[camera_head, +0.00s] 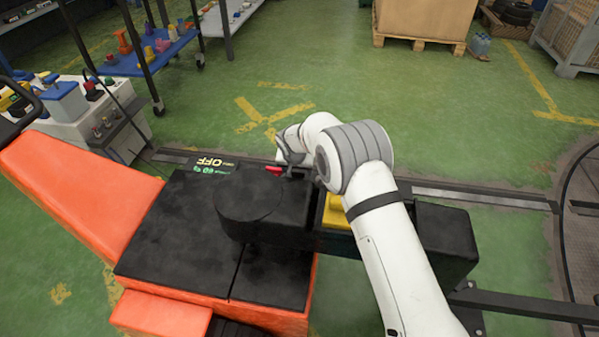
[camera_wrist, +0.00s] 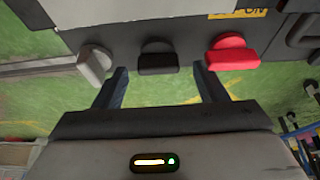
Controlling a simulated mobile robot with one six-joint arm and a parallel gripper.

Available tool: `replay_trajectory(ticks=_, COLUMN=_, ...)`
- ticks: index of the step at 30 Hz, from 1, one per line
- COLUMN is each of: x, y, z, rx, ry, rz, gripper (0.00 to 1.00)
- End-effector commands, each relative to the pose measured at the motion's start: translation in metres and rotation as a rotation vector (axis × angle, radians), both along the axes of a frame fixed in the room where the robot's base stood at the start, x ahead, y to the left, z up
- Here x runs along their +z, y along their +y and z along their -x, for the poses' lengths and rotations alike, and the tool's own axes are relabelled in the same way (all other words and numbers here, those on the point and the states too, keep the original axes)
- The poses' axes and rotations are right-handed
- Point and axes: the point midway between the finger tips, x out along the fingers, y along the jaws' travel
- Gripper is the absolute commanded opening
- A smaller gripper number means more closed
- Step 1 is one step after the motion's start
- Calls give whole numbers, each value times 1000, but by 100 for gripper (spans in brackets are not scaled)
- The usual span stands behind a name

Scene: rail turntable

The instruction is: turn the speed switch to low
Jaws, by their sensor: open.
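In the wrist view, three knobs stand in a row on a dark panel: a pale grey knob (camera_wrist: 94,65) at left, a black knob (camera_wrist: 158,58) in the middle and a red knob (camera_wrist: 232,54) at right. I cannot read which one is the speed switch. My gripper (camera_wrist: 162,76) is open and empty, its two fingers spread either side of the black knob. I cannot tell whether its tips reach past the knob's end, and no contact shows. In the head view, a red knob (camera_head: 274,169) shows near the machine's far edge; my arm hides the other knobs.
A yellow block (camera_head: 335,214) sits beside my arm. A blue shelf cart (camera_head: 130,64) stands behind left.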

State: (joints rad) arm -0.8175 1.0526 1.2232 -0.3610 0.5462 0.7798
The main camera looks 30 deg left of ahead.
Motion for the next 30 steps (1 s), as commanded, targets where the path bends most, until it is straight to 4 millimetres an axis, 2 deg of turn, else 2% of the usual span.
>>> replay_trajectory(ticks=3, x=-10, y=-1, z=-5, rx=-3, ry=0, rz=0, gripper=65)
replay_trajectory(ticks=12, x=-11, y=-1, z=-7, rx=-5, ry=0, rz=0, gripper=65)
replay_trajectory(ticks=27, x=-11, y=-2, z=-8, rx=-5, ry=0, rz=0, gripper=25)
replay_trajectory(ticks=30, x=-11, y=-3, z=-10, rx=-10, ry=-1, rz=-1, gripper=21)
